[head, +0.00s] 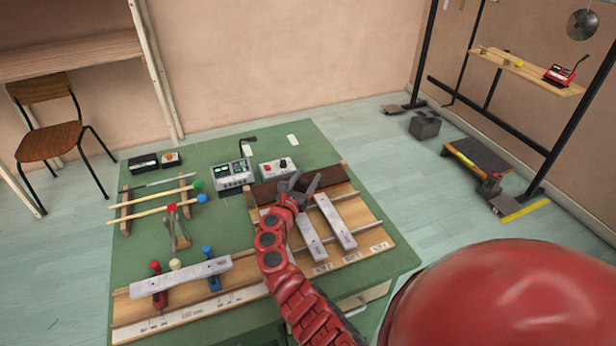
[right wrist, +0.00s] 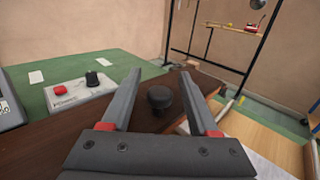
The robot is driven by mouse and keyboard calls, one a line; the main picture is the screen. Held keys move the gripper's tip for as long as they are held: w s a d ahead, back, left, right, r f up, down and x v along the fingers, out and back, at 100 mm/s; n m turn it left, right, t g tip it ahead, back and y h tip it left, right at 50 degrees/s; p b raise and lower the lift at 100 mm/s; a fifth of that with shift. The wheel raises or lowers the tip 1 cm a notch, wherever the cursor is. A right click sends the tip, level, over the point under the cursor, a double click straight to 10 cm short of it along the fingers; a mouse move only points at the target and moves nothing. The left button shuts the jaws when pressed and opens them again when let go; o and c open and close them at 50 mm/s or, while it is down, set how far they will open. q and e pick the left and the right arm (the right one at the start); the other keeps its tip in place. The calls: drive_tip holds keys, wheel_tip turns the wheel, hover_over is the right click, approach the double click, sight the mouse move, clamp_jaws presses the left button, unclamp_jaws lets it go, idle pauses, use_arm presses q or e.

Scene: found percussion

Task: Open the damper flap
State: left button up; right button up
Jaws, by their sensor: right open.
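The damper flap (head: 264,192) looks to be the long dark brown board at the back of the wooden bar rack on the green table. In the right wrist view the brown board (right wrist: 62,143) carries a round black knob (right wrist: 160,97). My right gripper (head: 303,182) is open over the board. In the right wrist view its fingers (right wrist: 160,80) lie on either side of the knob, with gaps at both sides. The knob is hidden by my gripper in the head view. My left gripper is not in view.
A white box with red and black knobs (head: 278,168) and a grey meter box (head: 233,177) stand close behind the board. Metal bars (head: 335,222) lie on the rack in front. Mallets (head: 152,211) lie at the left. A wooden chair (head: 50,142) stands at the far left.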

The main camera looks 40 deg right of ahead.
drive_tip(key=shift+w+d, duration=0.35)
drive_tip(key=shift+d, duration=0.1)
clamp_jaws()
idle(1.2)
